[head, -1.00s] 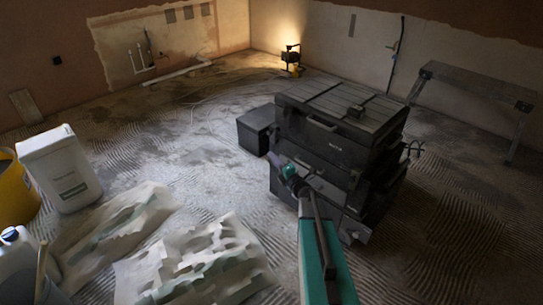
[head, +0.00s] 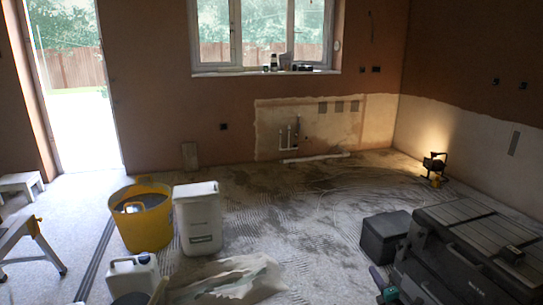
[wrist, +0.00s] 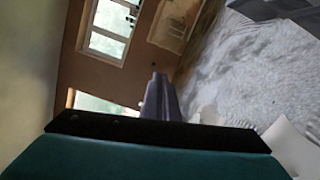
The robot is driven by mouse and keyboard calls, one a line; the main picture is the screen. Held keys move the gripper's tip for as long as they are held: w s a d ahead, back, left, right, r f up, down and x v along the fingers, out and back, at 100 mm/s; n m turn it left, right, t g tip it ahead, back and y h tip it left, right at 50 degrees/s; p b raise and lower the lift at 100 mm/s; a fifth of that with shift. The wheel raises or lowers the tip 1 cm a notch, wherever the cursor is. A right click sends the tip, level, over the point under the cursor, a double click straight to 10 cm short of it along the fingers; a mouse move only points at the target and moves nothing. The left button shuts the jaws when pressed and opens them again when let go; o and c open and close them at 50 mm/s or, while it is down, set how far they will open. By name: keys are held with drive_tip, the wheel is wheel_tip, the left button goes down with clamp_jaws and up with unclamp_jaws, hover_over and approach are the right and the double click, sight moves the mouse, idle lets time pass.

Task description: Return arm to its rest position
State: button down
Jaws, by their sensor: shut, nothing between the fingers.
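My gripper (wrist: 160,97) shows in the wrist view as dark fingers held together, with nothing between them. Behind it are my teal arm part and a black bar. Beyond the fingers, the wrist view is tilted and shows the wall, windows and pale rough floor. In the head view a small teal and grey part of my arm shows at the bottom right, in front of the black tool chest (head: 470,245). The rest of my arm is out of the picture there.
A dark box (head: 384,238) stands left of the chest, with a lit work lamp (head: 434,163) behind. A yellow tub (head: 146,228), a white bucket (head: 199,228) and a white canister (head: 133,277) stand left. Crumpled sheeting (head: 235,275) lies in front. Mid-floor is mostly clear.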

drive_tip(key=s+a+f+n+g+y+p, duration=0.2)
drive_tip(key=s+a+n+g+y+p, duration=0.15)
drive_tip(key=a, duration=0.85)
drive_tip(key=s+a+f+n+g+y+p, duration=0.25)
drive_tip(key=a+n, duration=0.25)
drive_tip(key=a, duration=0.7)
drive_tip(key=s+a+f+n+g+y+p, duration=0.1)
drive_tip(key=s+a+f+n+g+p, duration=0.1)
drive_tip(key=s+a+n+g, duration=0.35)
drive_tip(key=s+a+f+n+g+y+p, duration=0.1)
drive_tip(key=s+a+f+n+g+p, duration=0.15)
drive_tip(key=s+a+n, duration=0.5)
drive_tip(key=s+f+n+g+h+p, duration=0.25)
drive_tip(key=s+n, duration=0.35)
drive_tip(key=s, duration=0.4)
drive_tip(key=s+f+n+g+h+p, duration=0.1)
drive_tip(key=s+f+n+g, duration=0.15)
drive_tip(key=s+n, duration=0.6)
drive_tip(key=s+d+n+g+h, duration=0.4)
drive_tip(key=s+d+n+h, duration=0.2)
drive_tip(key=s+d+n, duration=0.6)
drive_tip(key=shift+s+r+n+g+h, duration=0.3)
drive_tip(key=shift+s+n, duration=0.35)
drive_tip(key=shift+n, duration=0.35)
